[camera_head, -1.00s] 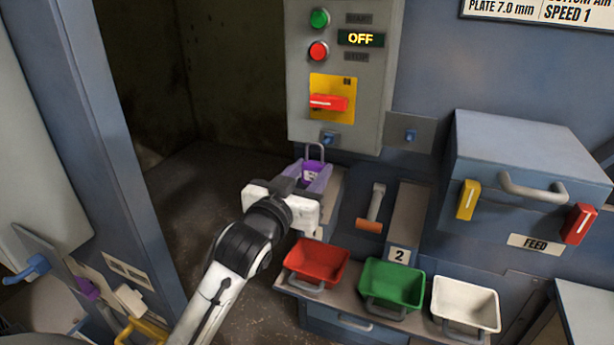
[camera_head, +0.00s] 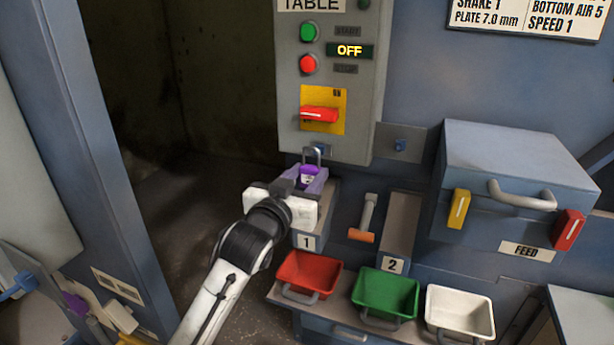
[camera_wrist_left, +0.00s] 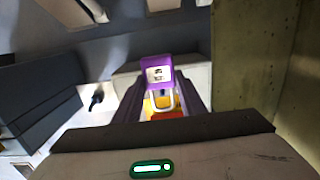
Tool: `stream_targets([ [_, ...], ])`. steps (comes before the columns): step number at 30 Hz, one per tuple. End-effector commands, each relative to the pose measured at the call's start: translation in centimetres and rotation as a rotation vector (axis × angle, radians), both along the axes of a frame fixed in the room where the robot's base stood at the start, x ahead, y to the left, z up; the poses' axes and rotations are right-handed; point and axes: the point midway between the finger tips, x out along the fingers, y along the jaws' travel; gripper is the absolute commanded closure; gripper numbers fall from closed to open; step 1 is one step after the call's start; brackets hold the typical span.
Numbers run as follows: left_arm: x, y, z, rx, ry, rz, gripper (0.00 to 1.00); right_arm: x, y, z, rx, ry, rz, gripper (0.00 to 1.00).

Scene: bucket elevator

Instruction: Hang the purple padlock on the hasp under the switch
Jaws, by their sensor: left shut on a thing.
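The purple padlock (camera_head: 309,171) is held upright between the fingers of my left gripper (camera_head: 303,182), its grey shackle pointing up. Above the hasp is the red switch handle (camera_head: 319,114) on a yellow plate. In the left wrist view the padlock (camera_wrist_left: 156,66) sits between the dark fingers of the left gripper (camera_wrist_left: 158,95), with yellow and red showing behind its shackle. My right gripper is not in view.
Red (camera_head: 309,270), green (camera_head: 386,291) and white (camera_head: 460,309) bins stand in front below. A grey feed box (camera_head: 520,180) is at the right. A dark opening lies left of the panel.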

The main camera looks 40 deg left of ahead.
Motion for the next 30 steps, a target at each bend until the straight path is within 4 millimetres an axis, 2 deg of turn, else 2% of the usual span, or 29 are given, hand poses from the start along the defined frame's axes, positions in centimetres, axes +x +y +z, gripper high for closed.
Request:
stream_targets([
  [8,0.2,0.0,0.1,0.000,-0.002,0.000,0.87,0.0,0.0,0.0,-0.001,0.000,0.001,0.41],
  [30,3.1,0.7,0.1,0.001,-0.002,0.000,0.87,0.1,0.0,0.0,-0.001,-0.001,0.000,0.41],
])
